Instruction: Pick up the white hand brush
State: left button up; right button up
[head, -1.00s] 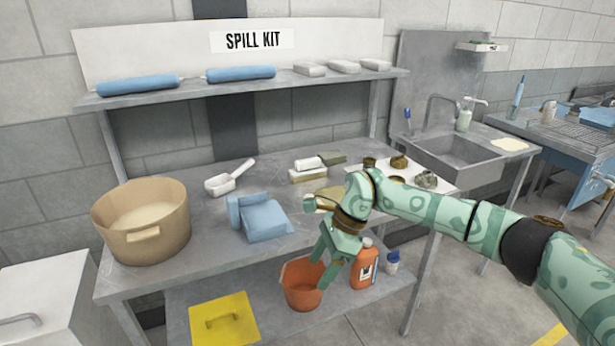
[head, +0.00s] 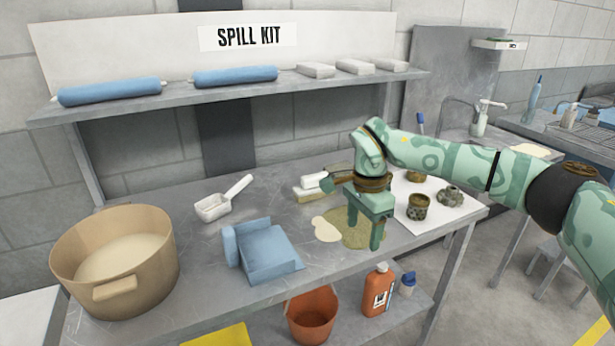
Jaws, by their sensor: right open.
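The white hand brush (head: 314,180) appears to be the small white piece at the back middle of the bench, with a tan block-like part (head: 308,194) at its front. My right arm's wrist is close to its right end and may hide part of it. My right gripper (head: 364,226) points down, open and empty, over an olive-tan spill patch (head: 340,222) to the right of and nearer than the brush. It is not touching the brush. My left gripper is out of view.
A blue dustpan (head: 268,250), white scoop (head: 222,200) and tan tub (head: 115,262) stand left on the bench (head: 200,290). Greasy metal parts (head: 418,207) lie on a white sheet at right. The shelf with blue rolls (head: 235,76) overhangs the back. An orange bucket (head: 312,315) is below.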

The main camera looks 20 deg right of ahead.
aim_at(309, 190)
jog(key=i, duration=1)
